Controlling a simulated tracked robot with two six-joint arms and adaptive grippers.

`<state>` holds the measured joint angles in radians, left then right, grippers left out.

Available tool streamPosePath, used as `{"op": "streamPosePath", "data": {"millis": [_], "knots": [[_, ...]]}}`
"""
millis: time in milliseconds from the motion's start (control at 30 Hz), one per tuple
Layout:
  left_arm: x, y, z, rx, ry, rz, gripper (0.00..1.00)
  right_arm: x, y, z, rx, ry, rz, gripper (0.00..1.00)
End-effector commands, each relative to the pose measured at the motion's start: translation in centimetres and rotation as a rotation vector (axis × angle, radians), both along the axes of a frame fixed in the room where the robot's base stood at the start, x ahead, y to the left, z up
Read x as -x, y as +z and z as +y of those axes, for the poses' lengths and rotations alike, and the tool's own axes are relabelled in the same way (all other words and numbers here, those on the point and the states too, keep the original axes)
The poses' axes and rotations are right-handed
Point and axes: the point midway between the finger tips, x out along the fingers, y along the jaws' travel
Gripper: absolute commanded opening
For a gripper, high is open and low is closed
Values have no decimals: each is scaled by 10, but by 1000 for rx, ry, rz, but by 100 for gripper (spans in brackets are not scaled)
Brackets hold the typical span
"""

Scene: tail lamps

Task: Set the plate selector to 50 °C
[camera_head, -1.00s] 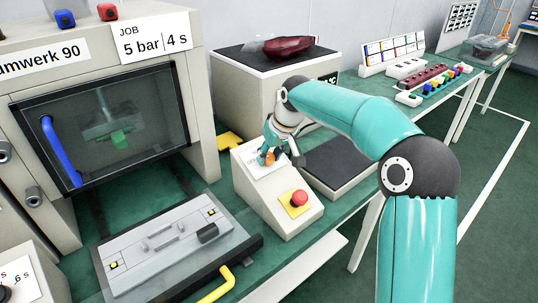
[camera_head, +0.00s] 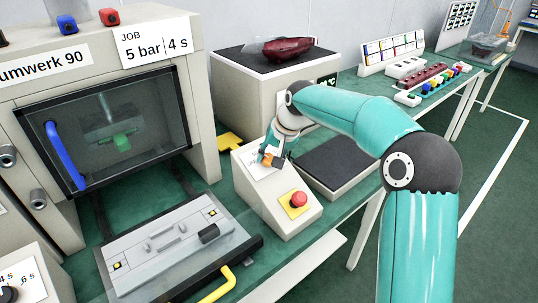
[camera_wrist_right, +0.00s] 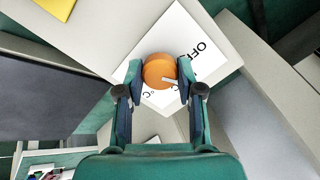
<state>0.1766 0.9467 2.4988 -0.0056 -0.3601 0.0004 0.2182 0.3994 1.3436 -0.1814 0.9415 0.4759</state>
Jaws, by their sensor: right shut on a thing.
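The plate selector is an orange round knob (camera_wrist_right: 158,68) on a white label (camera_wrist_right: 182,40) on the sloped face of a light control box (camera_head: 272,207). The label shows OFF and a °C mark; other print is hidden by the fingers. In the head view the right gripper (camera_head: 271,158) covers most of the knob. My left gripper is not in view.
A red stop button (camera_head: 299,199) on a yellow plate sits lower on the same box. A dark flat plate (camera_head: 337,164) lies right of it. A heating box (camera_head: 262,88) with a dark red part on top stands behind. A press (camera_head: 105,128) stands left.

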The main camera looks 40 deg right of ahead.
Motion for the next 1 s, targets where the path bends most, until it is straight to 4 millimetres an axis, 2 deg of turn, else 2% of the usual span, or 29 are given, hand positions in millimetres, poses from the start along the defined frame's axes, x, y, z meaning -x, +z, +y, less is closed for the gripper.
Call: {"op": "streamPosePath", "data": {"millis": [200,500,1000], "knots": [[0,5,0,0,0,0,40,0,1,-1,-86,-174,5,2],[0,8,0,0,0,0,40,0,1,-1,-169,-343,12,2],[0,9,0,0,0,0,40,0,1,-1,-204,-412,12,2]]}}
